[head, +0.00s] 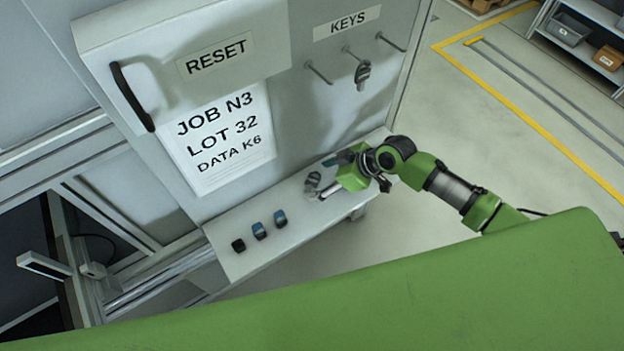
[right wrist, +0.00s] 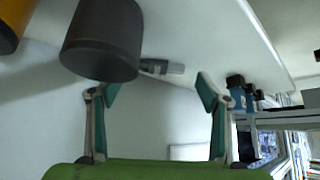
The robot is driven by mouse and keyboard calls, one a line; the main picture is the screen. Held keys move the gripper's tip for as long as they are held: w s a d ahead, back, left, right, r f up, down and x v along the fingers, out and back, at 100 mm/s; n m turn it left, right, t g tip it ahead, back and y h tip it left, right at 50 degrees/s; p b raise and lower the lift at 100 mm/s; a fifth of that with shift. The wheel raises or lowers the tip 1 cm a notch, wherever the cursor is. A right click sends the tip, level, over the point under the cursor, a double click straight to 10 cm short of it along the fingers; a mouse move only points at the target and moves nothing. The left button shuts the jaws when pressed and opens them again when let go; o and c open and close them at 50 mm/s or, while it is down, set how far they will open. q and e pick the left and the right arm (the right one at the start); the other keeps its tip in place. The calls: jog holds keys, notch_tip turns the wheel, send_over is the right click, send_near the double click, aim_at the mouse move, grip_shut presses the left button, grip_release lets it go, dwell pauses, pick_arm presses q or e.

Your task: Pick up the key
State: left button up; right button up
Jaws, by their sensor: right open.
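A grey key-like piece with a dark part (head: 362,74) hangs from a hook under the KEYS label. My right gripper (head: 333,176) is open over the far end of the narrow shelf (head: 262,254). A small grey item (head: 313,181) is on the shelf just left of its fingers; I cannot tell what it is. In the right wrist view my open fingers (right wrist: 159,90) have nothing between them. Beyond them are a dark cylinder (right wrist: 103,40) and a small grey piece (right wrist: 163,67) beside it. My left gripper is not in view.
Open floor (head: 480,130) lies to the right.

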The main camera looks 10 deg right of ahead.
jog(key=shift+x, duration=0.8)
jog(key=c, duration=1.1)
jog(key=shift+s, duration=0.1)
jog(key=shift+c, duration=0.4)
